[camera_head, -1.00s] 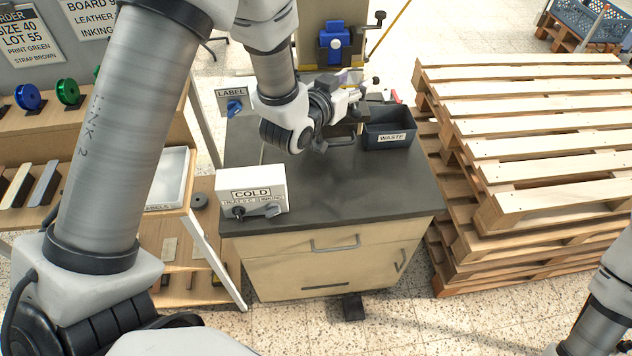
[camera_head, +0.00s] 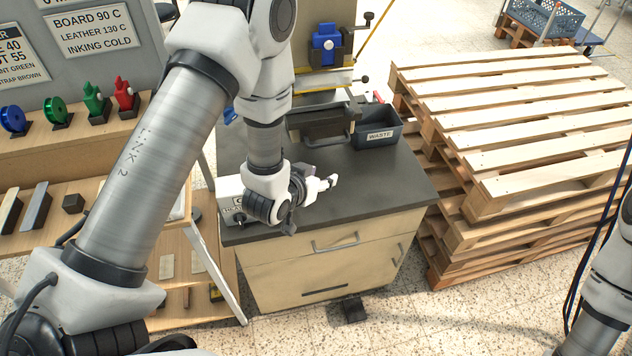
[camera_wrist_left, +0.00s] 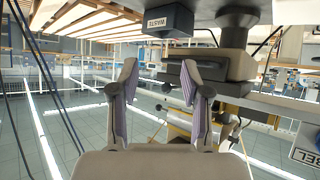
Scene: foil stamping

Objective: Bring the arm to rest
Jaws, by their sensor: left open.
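My left gripper (camera_head: 328,183) hangs over the front left part of the dark worktop (camera_head: 375,185), its fingers pointing right in the head view. In the left wrist view my left gripper (camera_wrist_left: 158,82) has its two fingers well apart with nothing held between them. The left arm partly covers the white control box (camera_head: 229,200), so most of its lettering is hidden. My right arm shows only at the right edge of the head view, and its gripper is out of the picture.
The dark waste bin (camera_head: 377,126) stands at the worktop's back right, beside the stamping press (camera_head: 325,122). Stacked wooden pallets (camera_head: 510,110) are to the right. A wooden shelf (camera_head: 60,155) with coloured reels and stamps is on the left. The worktop's front right is clear.

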